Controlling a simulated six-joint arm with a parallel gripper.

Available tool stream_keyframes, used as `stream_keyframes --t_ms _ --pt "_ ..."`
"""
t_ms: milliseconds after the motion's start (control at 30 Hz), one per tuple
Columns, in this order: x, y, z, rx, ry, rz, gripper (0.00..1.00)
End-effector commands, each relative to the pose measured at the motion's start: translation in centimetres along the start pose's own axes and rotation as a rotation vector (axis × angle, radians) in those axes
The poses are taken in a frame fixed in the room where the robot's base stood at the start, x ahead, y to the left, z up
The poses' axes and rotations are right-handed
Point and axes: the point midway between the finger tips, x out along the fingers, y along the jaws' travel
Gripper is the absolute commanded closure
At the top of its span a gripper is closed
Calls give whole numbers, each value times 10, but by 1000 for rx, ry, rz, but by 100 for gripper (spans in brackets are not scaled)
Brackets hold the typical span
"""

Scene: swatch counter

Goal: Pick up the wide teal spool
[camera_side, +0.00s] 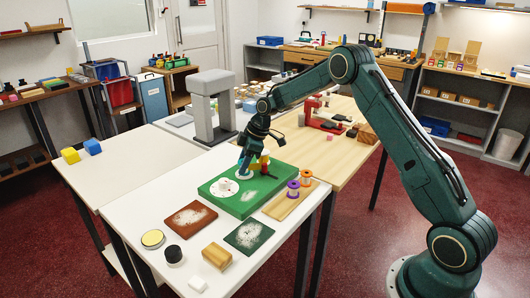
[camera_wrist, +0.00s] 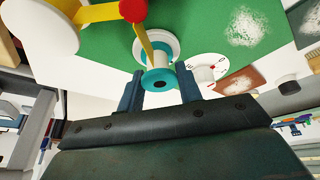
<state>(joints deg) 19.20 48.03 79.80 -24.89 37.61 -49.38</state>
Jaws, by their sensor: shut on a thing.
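The teal spool (camera_wrist: 158,80) has a wide teal flange with a dark hole and a pale core. In the wrist view it sits between the two fingers of my gripper (camera_wrist: 158,92), which is shut on it. A white round piece (camera_wrist: 170,42) shows just beyond the spool. In the side view my gripper (camera_side: 246,160) points down over the back part of the green board (camera_side: 212,192). The spool is small and mostly hidden there; I cannot tell whether it touches the board.
A yellow and red piece (camera_wrist: 132,12) stands close to the spool. A white dial (camera_side: 225,188) lies on the board. Purple (camera_side: 293,190) and orange (camera_side: 306,178) spools stand on a wooden tray (camera_side: 282,207). A brown swatch (camera_side: 191,218) and dark green swatch (camera_side: 249,237) lie nearer the front.

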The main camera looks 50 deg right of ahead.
Motion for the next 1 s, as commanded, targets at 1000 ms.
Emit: stream_keyframes --t_ms 1000 --pt "-137 8 -56 -2 1 5 86"
